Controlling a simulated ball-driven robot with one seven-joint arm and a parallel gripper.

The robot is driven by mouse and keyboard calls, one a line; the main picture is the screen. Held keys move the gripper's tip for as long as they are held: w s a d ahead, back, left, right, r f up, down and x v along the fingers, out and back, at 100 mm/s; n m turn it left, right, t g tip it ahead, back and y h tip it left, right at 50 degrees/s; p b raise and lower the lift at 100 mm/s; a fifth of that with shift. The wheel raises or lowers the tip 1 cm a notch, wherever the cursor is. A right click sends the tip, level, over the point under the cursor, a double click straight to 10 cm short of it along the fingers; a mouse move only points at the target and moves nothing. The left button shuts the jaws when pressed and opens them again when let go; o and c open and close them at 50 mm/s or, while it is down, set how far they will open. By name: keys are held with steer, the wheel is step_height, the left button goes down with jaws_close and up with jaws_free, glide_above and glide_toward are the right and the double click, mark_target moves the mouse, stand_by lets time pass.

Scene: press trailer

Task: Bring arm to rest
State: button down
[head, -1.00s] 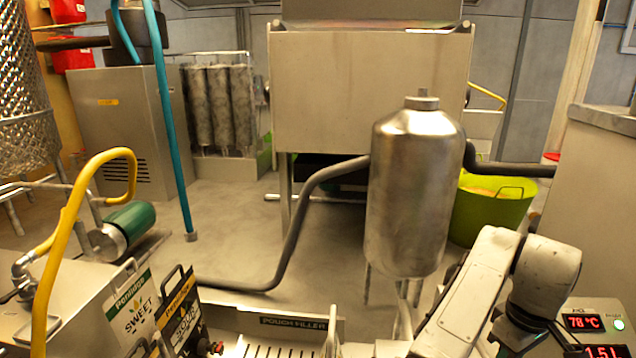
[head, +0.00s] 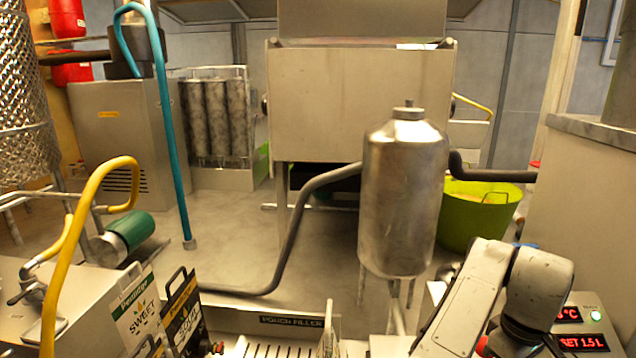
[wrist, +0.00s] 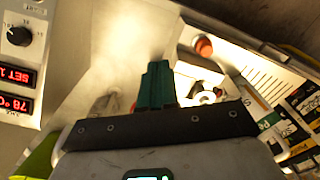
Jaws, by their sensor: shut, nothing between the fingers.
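My arm (head: 482,290) shows at the lower right of the head view, folded, with its far end running out of the bottom of the picture. My gripper is not visible in the head view. In the wrist view my gripper (wrist: 157,68) shows as green fingers closed together, with nothing between them. Bright metal surface lies beyond the fingertips.
A control panel with red digits (head: 580,330) is close right of my arm. A green tub (head: 478,215) stands behind.

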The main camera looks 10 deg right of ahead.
steer(key=s+d+f+m+t+h+b, duration=0.15)
steer(key=s+d+f+m+h, duration=0.3)
steer(key=s+d+f, duration=0.5)
steer(key=s+a+f+y+b, duration=0.1)
steer(key=s+a+f+y, duration=0.1)
steer(key=s+a+f, duration=0.4)
steer(key=s+a+f+y+b, duration=0.2)
steer(key=s+a+f, duration=0.5)
steer(key=s+a, duration=0.5)
steer(key=shift+s, duration=0.35)
